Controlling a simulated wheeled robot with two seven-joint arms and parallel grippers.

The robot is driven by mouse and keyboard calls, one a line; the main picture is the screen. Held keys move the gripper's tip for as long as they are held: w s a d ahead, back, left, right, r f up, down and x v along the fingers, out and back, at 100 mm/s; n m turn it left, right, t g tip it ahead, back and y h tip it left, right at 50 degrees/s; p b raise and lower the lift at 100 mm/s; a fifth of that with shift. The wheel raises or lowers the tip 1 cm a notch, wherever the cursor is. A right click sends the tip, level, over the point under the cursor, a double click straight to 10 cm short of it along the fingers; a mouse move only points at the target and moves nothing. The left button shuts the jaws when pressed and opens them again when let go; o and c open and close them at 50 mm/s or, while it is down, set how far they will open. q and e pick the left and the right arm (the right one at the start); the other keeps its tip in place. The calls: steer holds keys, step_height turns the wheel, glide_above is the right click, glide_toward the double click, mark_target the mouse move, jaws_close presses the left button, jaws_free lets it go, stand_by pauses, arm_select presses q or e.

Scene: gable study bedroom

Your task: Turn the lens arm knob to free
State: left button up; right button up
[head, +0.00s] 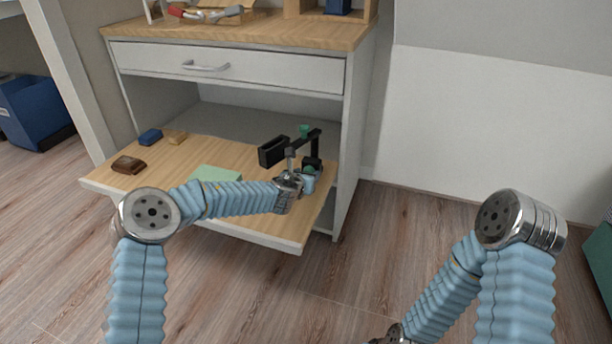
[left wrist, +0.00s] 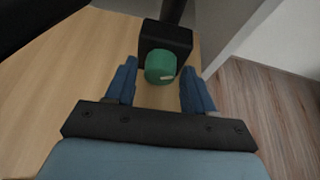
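A black stand with a jointed arm and a dark lens panel (head: 272,151) stands at the right end of the pulled-out wooden shelf. A green knob (head: 304,130) sits on top of its arm. A second green knob (head: 309,169) sits low on the stand, just beyond my left gripper (head: 308,184). In the left wrist view a green knob (left wrist: 160,66) with a small pale mark sticks out of a black block (left wrist: 180,40). My left gripper (left wrist: 158,88) is open, its blue fingers on either side and short of this knob, apparently not touching it.
The pulled-out shelf (head: 230,222) also holds a green pad (head: 214,174), a brown wallet-like item (head: 128,165), a blue block (head: 150,137) and a tan block (head: 175,136). A closed drawer (head: 230,66) is above. Open floor lies to the right.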

arm_select(q)
steer(key=shift+o, duration=0.4)
steer(key=shift+s+a+r, duration=0.1)
steer(key=shift+s+r, duration=0.1)
steer(key=shift+s, duration=0.05)
steer(key=v, duration=1.3)
steer(key=shift+s, duration=0.1)
